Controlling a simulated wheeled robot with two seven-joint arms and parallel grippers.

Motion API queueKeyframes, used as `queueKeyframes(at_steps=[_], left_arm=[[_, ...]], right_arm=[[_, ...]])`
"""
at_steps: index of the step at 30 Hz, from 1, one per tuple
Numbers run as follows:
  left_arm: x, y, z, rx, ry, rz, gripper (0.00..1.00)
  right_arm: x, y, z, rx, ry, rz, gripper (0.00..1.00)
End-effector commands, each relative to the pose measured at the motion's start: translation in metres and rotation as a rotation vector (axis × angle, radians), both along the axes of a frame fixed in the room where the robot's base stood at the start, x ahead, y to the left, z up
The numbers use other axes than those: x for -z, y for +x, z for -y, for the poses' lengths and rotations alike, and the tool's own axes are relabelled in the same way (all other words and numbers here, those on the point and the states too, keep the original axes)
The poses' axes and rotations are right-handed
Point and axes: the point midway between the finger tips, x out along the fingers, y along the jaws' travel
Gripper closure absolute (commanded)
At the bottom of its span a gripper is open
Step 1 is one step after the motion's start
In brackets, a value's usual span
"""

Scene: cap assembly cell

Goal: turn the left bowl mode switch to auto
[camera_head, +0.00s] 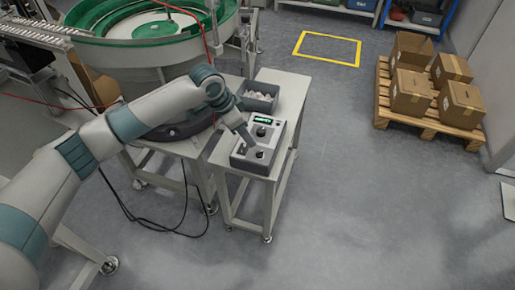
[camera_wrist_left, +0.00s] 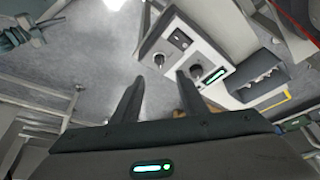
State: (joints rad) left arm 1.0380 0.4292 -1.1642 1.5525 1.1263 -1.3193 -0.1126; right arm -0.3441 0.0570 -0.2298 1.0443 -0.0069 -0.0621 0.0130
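A grey control box (camera_head: 241,159) with a green-lit display (camera_head: 262,120) sits on a small table. Two dark knobs show on its top, a nearer one (camera_head: 259,154) and a farther one (camera_head: 260,131). I cannot read the labels to tell which is the mode switch. My left gripper (camera_head: 249,142) points down over the box, close to the knobs. In the left wrist view the gripper (camera_wrist_left: 160,77) is open and empty, with one knob (camera_wrist_left: 159,59) just beyond the gap between its fingertips. The other knob (camera_wrist_left: 196,71) is near the right fingertip. My right gripper is out of view.
A grey bin (camera_head: 260,104) with pale parts stands behind the box on the same table (camera_head: 292,88). A green bowl feeder (camera_head: 160,28) stands behind my left arm. Cables hang down to the floor at the left. Open floor lies right of the table, before a pallet (camera_head: 430,121) with cartons.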

Motion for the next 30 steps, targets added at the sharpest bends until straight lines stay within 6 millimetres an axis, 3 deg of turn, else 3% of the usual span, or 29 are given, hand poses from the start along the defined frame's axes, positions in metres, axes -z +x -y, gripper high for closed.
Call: queueKeyframes(at_steps=[15, 22, 30], left_arm=[[0.082, 0.015, 0.031, -0.001, 0.000, -0.002, 0.60], [0.099, 0.018, 0.037, 0.000, 0.000, -0.001, 0.60], [0.101, 0.019, 0.037, 0.000, 0.001, 0.000, 0.60]], right_arm=[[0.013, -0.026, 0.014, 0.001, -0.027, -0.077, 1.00], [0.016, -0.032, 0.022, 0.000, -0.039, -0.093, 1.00], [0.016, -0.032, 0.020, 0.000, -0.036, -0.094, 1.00]])
